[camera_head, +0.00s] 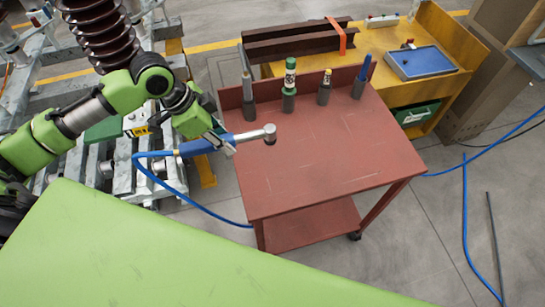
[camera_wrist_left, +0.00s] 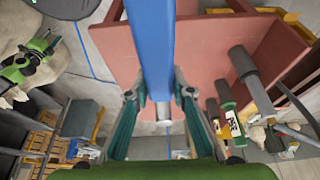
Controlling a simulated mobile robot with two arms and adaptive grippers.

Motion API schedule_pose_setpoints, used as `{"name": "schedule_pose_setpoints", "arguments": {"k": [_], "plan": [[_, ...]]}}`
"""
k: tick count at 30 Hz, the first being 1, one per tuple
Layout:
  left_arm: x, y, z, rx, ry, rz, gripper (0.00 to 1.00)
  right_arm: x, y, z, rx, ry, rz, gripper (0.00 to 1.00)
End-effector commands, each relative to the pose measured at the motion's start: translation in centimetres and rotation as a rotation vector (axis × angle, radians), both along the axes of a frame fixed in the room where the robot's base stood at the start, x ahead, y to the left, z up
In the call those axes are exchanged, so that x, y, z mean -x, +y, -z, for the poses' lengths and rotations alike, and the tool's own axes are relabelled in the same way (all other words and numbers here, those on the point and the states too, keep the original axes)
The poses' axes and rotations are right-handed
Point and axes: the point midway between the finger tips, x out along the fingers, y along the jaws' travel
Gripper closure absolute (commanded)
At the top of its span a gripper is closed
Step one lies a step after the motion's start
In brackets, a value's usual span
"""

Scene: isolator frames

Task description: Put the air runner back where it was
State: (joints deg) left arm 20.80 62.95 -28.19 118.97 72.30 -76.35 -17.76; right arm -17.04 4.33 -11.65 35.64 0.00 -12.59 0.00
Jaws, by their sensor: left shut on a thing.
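The air runner (camera_head: 195,147) has a blue body and a silver metal head. A blue hose runs from its left end. My left gripper (camera_head: 226,143) is shut on it and holds it roughly level at the left edge of the red cart's top (camera_head: 330,150), with its head over the top. In the left wrist view the blue body (camera_wrist_left: 152,45) runs down between the fingers of my left gripper (camera_wrist_left: 158,105), which partly hide it. My right gripper is not in the head view.
Dark holders along the cart's back edge hold a grey tool (camera_head: 247,86), a green and white bottle (camera_head: 290,75), a yellow-topped item (camera_head: 326,82) and a blue tool (camera_head: 366,70). The cart's middle is clear. A yellow bench (camera_head: 450,40) stands behind; a green surface (camera_head: 150,250) lies in front.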

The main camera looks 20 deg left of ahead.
Motion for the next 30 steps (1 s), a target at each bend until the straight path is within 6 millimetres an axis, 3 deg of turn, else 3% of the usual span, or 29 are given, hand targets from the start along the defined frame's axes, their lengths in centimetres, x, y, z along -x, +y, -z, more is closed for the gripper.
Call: {"name": "schedule_pose_setpoints", "arguments": {"k": [10, 15, 30], "plan": [[-4.0, -6.1, 2.4, 0.007, -0.005, 0.001, 1.0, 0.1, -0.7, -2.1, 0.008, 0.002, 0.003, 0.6], [-5.3, -8.1, 5.7, 0.005, -0.001, -0.002, 1.0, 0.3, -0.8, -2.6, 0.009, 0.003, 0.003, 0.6], [-6.6, -10.0, 10.3, 0.001, -0.001, -0.002, 1.0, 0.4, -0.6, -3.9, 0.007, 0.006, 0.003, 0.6]]}}
